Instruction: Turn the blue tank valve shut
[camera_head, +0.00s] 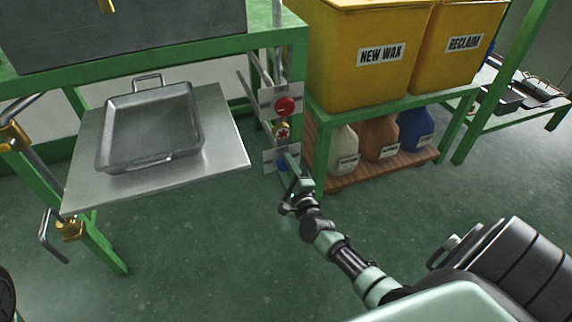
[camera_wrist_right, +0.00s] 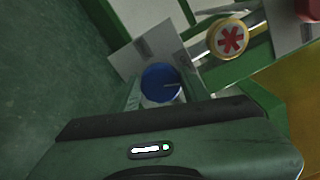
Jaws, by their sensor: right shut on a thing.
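The blue tank valve (camera_wrist_right: 160,83) shows as a round blue knob in the right wrist view, between the fingers of my right gripper. In the head view, a bit of the blue valve (camera_head: 284,164) shows low on the green post, partly hidden by the gripper. My right gripper (camera_head: 291,165) reaches up to it from the front and is shut on it. How far the valve is turned cannot be told. My left gripper is not in view.
Above the blue valve sit a yellow valve with a red star (camera_head: 282,131) and a red knob (camera_head: 285,106). A metal tray (camera_head: 190,150) rests on a plate at left. Yellow bins, a NEW WAX bin (camera_head: 345,80) and a RECLAIM bin (camera_head: 455,70), stand right, above several jugs.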

